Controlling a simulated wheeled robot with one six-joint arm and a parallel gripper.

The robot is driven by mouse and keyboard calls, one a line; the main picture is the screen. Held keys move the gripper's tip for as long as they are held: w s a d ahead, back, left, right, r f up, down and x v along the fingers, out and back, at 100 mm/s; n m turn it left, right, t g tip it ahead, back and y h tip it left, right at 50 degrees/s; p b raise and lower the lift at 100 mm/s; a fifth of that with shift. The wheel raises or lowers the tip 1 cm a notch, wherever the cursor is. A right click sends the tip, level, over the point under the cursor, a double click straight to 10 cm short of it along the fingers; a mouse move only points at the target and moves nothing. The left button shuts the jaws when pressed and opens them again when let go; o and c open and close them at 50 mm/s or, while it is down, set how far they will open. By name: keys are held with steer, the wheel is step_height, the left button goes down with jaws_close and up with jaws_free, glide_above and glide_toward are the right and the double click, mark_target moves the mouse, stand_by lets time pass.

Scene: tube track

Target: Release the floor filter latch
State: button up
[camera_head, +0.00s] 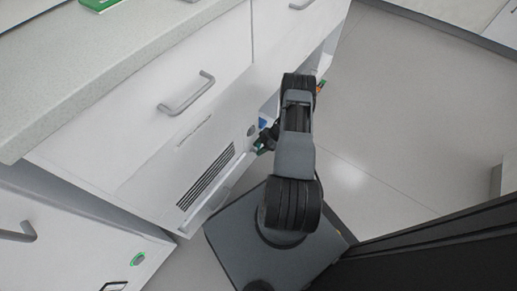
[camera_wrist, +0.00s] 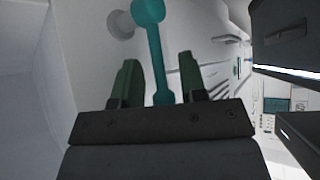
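A teal lever with a rounded knob end (camera_wrist: 156,45) shows in the wrist view; I take it for the filter latch. Its knob end is beside a grey round mount (camera_wrist: 121,24) on a white panel. My gripper (camera_wrist: 160,70) is open, with one green finger on each side of the lever's lower part and visible gaps to both. In the head view my gripper (camera_head: 264,142) is low at the white cabinet front, to the right of a dark slotted vent (camera_head: 207,177). The lever cannot be clearly made out there, as my arm covers part of that area.
A counter with drawers and a grey bar handle (camera_head: 186,93) stands above and left of my gripper. A low white cabinet with a green round mark (camera_head: 138,258) is at the lower left. Open tiled floor (camera_head: 400,110) lies to the right.

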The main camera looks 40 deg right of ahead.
steer(key=p+v, duration=0.3)
steer(key=v, duration=1.1)
steer(key=shift+p, duration=0.35)
steer(key=shift+a, duration=0.1)
